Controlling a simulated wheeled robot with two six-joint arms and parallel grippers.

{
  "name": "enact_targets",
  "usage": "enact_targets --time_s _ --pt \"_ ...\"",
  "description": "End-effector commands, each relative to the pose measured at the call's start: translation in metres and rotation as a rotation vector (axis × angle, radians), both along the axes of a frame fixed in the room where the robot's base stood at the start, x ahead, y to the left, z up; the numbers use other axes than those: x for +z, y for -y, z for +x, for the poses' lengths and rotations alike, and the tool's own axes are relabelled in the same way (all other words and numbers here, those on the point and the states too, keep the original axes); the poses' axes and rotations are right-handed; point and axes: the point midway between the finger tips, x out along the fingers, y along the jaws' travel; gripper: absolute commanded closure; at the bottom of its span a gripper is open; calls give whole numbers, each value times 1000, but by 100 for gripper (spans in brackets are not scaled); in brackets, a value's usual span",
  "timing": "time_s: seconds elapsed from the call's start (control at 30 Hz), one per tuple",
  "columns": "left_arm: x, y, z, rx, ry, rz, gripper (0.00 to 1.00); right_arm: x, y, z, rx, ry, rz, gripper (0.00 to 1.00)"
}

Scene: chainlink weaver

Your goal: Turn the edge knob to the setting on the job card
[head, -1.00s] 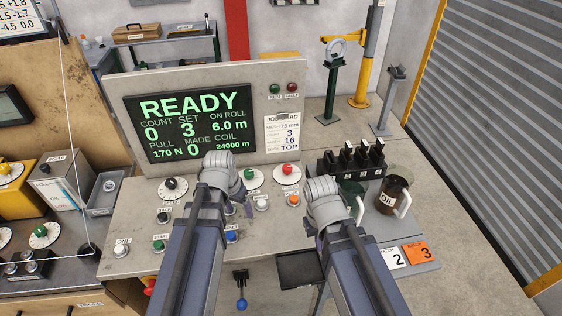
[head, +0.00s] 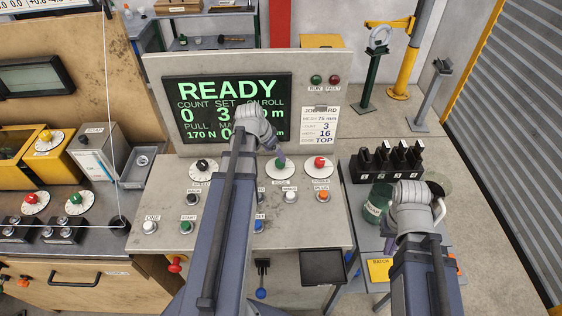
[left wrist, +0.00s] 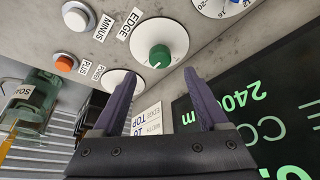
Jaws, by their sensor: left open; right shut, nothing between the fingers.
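The edge knob is a green knob (head: 281,164) on a white round dial, on the sloped panel below the display. It shows large in the left wrist view (left wrist: 160,57) beside the EDGE label, its white mark pointing roughly down-left there. My left gripper (head: 279,152) is open; in the left wrist view its fingertips (left wrist: 162,78) lie to either side of and just short of the knob, apart from it. The job card (head: 320,125) reads count 3, 16 and TOP; its heading is partly covered by a clip. My right gripper (head: 388,238) is shut and empty near the green jar.
A black knob (head: 203,165) and a red knob (head: 320,162) flank the edge knob. MINUS (head: 291,196) and PLUS (head: 324,196) buttons sit below. The display (head: 190,90) reads READY, partly hidden by my left arm. A green jar (head: 375,205) and black levers stand right.

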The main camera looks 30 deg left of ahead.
Motion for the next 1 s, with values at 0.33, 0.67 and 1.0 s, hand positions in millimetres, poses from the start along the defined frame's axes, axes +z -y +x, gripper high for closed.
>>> enact_targets --time_s 0.33,0.67,1.0 --pt "-45 4 16 -2 -1 1 23 -45 0 0 1 0 -1 100" --pt "-65 6 26 0 -1 0 23 -64 0 0 0 0 -1 100" --pt "-63 6 26 0 -1 0 37 -63 0 0 0 0 0 100"
